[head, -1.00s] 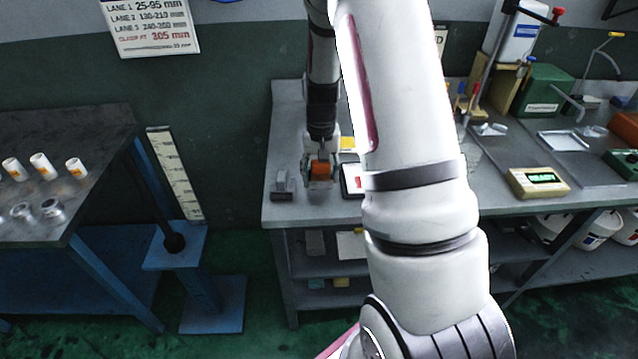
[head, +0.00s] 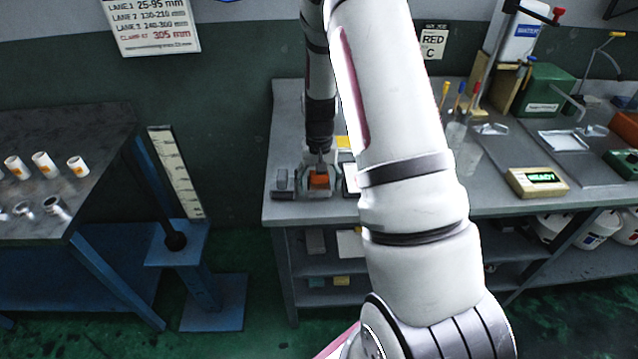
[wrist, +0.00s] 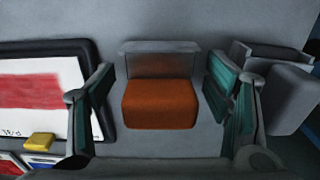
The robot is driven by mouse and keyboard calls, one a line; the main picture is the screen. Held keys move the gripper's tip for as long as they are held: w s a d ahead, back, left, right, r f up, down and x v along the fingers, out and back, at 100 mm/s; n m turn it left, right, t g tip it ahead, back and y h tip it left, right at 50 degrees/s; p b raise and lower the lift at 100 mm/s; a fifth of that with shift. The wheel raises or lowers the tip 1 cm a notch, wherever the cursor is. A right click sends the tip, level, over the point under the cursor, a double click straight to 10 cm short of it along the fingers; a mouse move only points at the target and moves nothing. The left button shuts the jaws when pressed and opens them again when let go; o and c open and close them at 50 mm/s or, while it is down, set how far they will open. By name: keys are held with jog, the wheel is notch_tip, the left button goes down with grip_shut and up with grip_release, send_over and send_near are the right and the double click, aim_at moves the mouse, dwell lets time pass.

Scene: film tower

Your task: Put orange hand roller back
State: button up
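The orange hand roller (head: 319,182) is near the left end of the grey bench, with a grey part along its far side. It also shows in the wrist view (wrist: 160,103), centred between my fingers. My gripper (wrist: 162,115) is open, with one green-padded finger on each side of the roller and a visible gap at both sides. In the head view my gripper (head: 319,168) comes down over the roller from behind. Whether the roller rests on the bench or in a holder is hard to tell.
A grey block (head: 283,183) stands close to the roller's left; in the wrist view it (wrist: 292,95) is beside the right finger. A dark-framed red-and-white panel (wrist: 45,92) lies by the left finger. A READY display box (head: 538,181) is farther right.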

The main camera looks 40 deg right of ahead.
notch_tip(320, 180, up, 12)
jog(key=shift+f+b, duration=0.1)
jog(key=shift+b, duration=0.2)
jog(key=shift+a+r, duration=0.1)
jog(key=shift+r, duration=0.3)
jog(key=s+a+r+n+t, duration=0.25)
jog(key=s+a+r, duration=0.45)
jog(key=a+r, duration=0.5)
jog(key=s+a+r+n+t, duration=0.1)
jog(key=s+a+r+n, duration=0.1)
jog(key=s, duration=0.5)
jog(key=s+a+r+n+t, duration=0.1)
jog(key=s+a+r+n, duration=0.1)
jog(key=s+a, duration=0.3)
jog(key=shift+s+a+r, duration=0.2)
jog(key=shift+s+r, duration=0.45)
jog(key=shift+s, duration=1.1)
